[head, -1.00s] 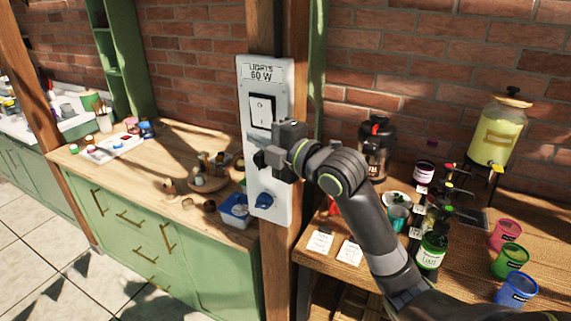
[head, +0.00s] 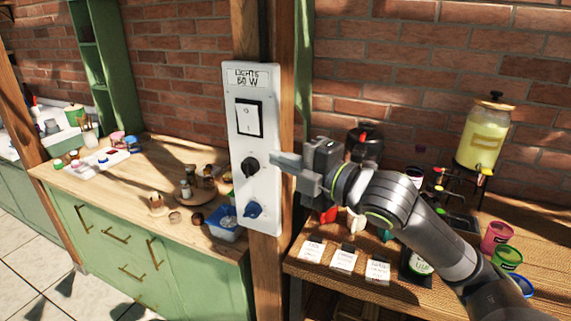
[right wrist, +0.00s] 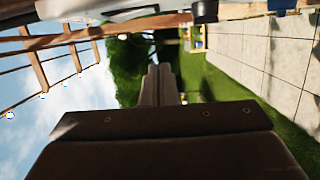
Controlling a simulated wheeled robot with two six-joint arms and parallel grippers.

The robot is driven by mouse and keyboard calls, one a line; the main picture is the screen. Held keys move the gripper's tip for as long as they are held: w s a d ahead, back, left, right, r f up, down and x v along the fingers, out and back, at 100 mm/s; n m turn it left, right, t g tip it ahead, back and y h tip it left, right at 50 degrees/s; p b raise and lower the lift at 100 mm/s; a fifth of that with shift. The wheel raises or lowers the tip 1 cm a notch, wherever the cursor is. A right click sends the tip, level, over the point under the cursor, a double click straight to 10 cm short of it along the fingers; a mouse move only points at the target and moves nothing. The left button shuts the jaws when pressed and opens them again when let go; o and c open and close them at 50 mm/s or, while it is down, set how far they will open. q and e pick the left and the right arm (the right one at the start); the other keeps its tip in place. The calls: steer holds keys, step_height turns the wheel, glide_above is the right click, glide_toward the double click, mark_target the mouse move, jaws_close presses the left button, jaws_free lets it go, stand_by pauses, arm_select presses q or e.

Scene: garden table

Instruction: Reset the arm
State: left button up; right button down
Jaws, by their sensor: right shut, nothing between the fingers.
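My right arm reaches in from the lower right of the head view. Its gripper (head: 284,161) is shut and empty, pointing left, in front of the right edge of the white switch panel (head: 263,100). I cannot tell if the fingertips touch the panel. The panel is labelled "LIGHTS 60 W" and carries a white rocker switch (head: 249,118), a black knob (head: 250,167) and a blue knob (head: 253,210). In the right wrist view the closed fingers (right wrist: 160,75) point toward greenery, with nothing between them. My left gripper is not in view.
A wooden post (head: 245,35) bears the panel. A green cabinet (head: 105,240) with a wooden top stands left. On the right table (head: 390,305) are a drink dispenser (head: 483,140), a pink cup (head: 494,236), a green cup (head: 507,258) and paper cards (head: 343,260).

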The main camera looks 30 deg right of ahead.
steer(key=shift+s, duration=0.35)
stand_by(0.3)
